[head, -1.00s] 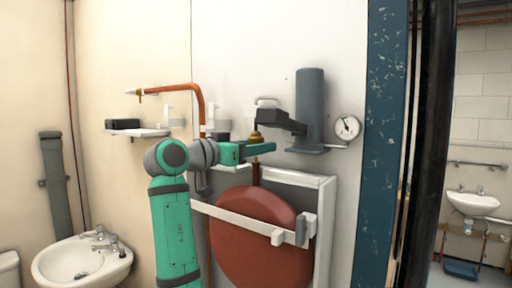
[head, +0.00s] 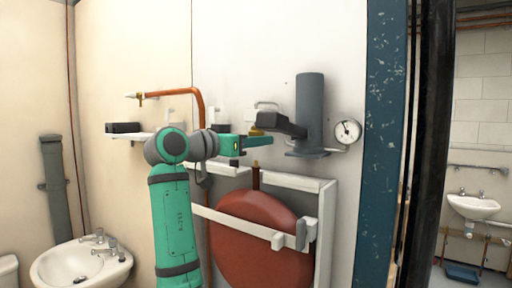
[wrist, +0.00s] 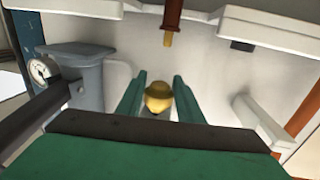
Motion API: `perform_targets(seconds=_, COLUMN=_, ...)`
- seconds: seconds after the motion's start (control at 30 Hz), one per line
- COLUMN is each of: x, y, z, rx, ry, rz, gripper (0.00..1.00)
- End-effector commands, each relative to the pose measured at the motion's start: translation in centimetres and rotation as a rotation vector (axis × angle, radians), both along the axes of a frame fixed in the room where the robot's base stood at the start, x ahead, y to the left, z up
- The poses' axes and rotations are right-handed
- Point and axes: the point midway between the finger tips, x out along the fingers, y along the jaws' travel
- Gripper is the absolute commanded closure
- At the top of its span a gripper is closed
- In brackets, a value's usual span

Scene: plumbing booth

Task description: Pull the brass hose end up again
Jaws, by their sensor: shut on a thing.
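The brass hose end (wrist: 158,97) sits between the two green fingers of my gripper (wrist: 160,82) in the wrist view. In the head view the brass hose end (head: 257,131) shows just above my gripper (head: 260,141), partly hidden by a black block. My gripper is shut on it. The brown, brass-tipped stub (head: 256,175) on the red round vessel (head: 250,235) stands below my gripper, with a gap between them. The same stub (wrist: 169,35) is apart from the hose end in the wrist view.
A black block (head: 280,124) reaches from the grey cylinder (head: 310,110) close above my gripper. A round gauge (head: 347,132) is to its right. A white frame with a crossbar (head: 240,222) surrounds the vessel. A copper pipe (head: 180,90) and a shelf are at left.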

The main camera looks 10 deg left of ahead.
Motion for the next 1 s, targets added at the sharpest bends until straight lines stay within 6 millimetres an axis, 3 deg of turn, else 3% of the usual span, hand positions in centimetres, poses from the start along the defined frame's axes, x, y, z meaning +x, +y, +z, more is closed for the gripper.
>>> perform_targets(seconds=0.17, x=-0.2, y=0.2, z=0.6, rx=-0.004, ry=-0.014, rz=0.005, gripper=1.00)
perform_targets(seconds=0.2, x=-0.2, y=0.2, z=0.7, rx=-0.003, ry=-0.015, rz=0.005, gripper=0.59)
perform_targets(seconds=0.27, x=-0.3, y=0.2, z=0.7, rx=-0.003, ry=-0.015, rz=0.006, gripper=0.47)
perform_targets(seconds=0.67, x=-0.7, y=0.6, z=0.4, rx=-0.002, ry=-0.011, rz=0.006, gripper=0.47)
perform_targets(seconds=1.0, x=-5.7, y=3.6, z=0.4, rx=-0.001, ry=-0.012, rz=0.007, gripper=0.47)
